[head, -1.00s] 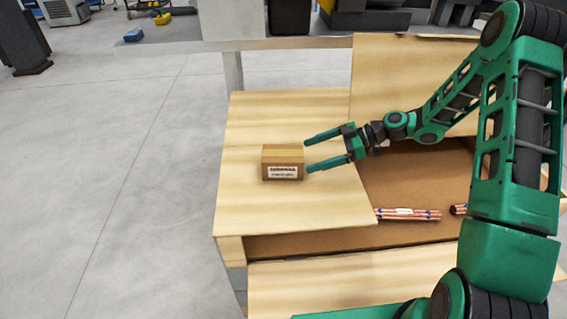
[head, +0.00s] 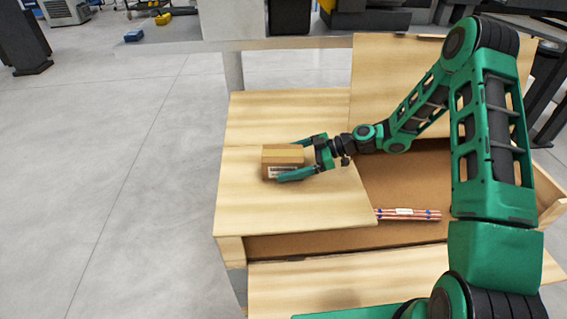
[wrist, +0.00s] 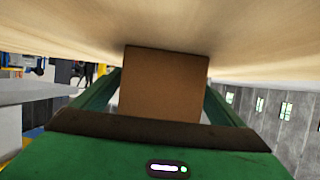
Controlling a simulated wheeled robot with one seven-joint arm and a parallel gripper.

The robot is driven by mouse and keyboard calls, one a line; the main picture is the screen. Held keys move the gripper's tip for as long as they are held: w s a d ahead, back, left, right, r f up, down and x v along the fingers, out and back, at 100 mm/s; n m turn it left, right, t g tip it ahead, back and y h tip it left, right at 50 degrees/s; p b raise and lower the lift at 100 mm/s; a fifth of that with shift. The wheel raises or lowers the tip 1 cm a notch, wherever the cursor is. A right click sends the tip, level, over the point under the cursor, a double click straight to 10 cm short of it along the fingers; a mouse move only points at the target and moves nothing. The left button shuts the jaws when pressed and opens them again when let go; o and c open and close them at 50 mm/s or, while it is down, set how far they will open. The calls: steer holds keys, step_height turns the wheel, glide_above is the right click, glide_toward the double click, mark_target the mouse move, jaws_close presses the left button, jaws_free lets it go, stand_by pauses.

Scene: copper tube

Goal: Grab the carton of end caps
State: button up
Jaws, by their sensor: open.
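The carton of end caps (head: 282,155) is a small brown cardboard box with a white label on its front. It sits on the left wooden flap (head: 245,215) of a large open box. My green gripper (head: 286,160) is open, with its fingers on either side of the carton, and the near finger covers part of the label. In the wrist view the carton (wrist: 162,85) sits between the two fingers. I cannot tell whether the fingers touch it.
A bundle of copper tubes (head: 408,214) lies inside the open box (head: 405,180), right of the carton. The flap around the carton is bare. Another wooden flap (head: 400,70) stands behind, and open grey floor (head: 110,180) lies to the left.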

steer(key=shift+x, duration=0.9)
steer(key=c, duration=1.4)
steer(key=shift+o, duration=0.2)
steer(key=shift+r, duration=0.2)
